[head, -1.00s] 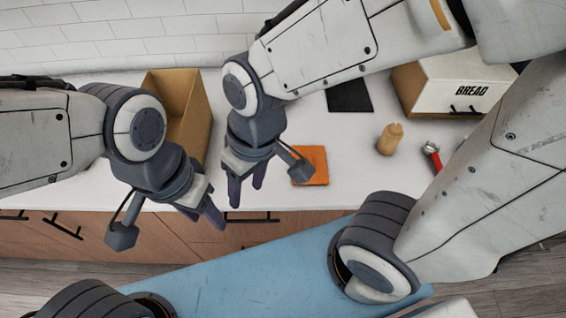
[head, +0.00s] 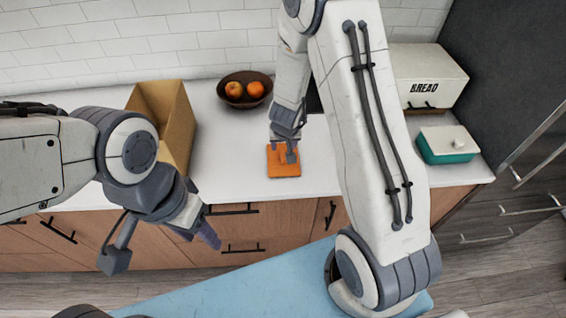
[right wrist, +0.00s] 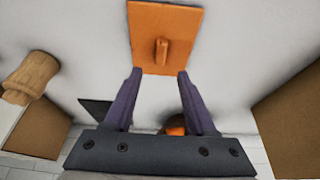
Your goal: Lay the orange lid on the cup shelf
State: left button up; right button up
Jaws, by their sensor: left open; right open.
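The orange lid (head: 283,172) lies flat on the white counter, a square plate with a small raised handle. In the right wrist view the lid (right wrist: 168,18) shows just beyond my fingertips. My right gripper (head: 287,154) is over the lid, pointing down; in the right wrist view its fingers (right wrist: 159,74) are apart with nothing between them. I cannot tell whether they touch the lid. My left gripper (head: 198,235) is open and empty, in front of the counter edge at left. A tall tan open-fronted wooden box (head: 178,125) stands at the back left; I cannot tell whether it is the cup shelf.
A brown bowl of oranges (head: 244,88) stands behind the lid. A bread box (head: 428,72) and a teal container with a white lid (head: 447,144) are at right. A wooden mill (right wrist: 30,78) shows in the right wrist view. The counter left of the lid is clear.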

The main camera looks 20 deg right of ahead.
aim_at(283, 153)
jog(key=b+x, duration=0.2)
jog(key=x, duration=0.4)
jog(key=shift+s+a, duration=0.1)
jog(key=shift+f, duration=0.25)
grip_shut()
